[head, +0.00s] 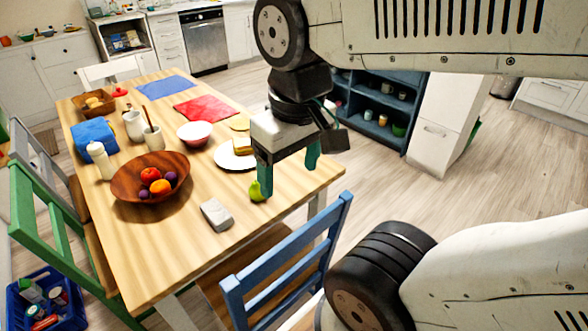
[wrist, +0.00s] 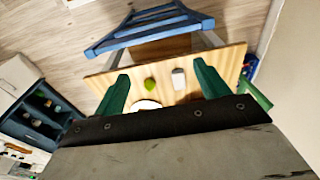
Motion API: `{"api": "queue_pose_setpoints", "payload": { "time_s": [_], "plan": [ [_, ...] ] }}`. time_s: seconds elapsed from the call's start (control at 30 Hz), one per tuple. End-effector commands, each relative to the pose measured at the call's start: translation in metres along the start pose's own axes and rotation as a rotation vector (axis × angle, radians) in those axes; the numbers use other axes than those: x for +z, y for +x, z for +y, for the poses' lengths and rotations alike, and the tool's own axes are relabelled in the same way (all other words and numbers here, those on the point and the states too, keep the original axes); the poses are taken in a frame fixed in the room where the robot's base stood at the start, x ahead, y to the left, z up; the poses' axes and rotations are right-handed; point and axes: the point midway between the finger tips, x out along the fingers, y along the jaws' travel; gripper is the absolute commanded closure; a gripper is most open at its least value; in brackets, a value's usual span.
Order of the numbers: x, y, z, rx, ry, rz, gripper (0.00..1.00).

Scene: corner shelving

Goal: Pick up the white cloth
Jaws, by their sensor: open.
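A small whitish-grey folded block, which looks like the white cloth (head: 216,214), lies on the wooden table (head: 185,256) near its front edge. It also shows in the wrist view (wrist: 178,79), between my fingers and right of the green pear. My gripper (head: 288,174) is open and empty, with green fingers pointing down. In the head view it hangs over the table's right edge, up and to the right of the cloth and apart from it. The wrist view shows both fingers (wrist: 160,74) spread wide.
A green pear (head: 256,192) lies near the cloth. A wooden fruit bowl (head: 129,190) stands to its left, and a plate with a sandwich (head: 225,160) lies behind. A blue chair (head: 287,270) stands at the table's front edge. Bare tabletop surrounds the cloth.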

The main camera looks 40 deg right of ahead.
Motion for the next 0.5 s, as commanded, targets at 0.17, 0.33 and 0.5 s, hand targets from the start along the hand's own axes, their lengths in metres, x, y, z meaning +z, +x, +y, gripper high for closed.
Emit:
{"api": "queue_pose_setpoints", "payload": {
  "time_s": [0.17,0.33,0.5],
  "plan": [
    [0.0108,-0.001,-0.0015,0.0,-0.002,0.004,0.26],
    [0.0104,-0.001,-0.0014,0.0,-0.002,0.004,0.26],
    [0.01,-0.0009,-0.0015,0.0,-0.002,0.004,0.22]
  ]
}}
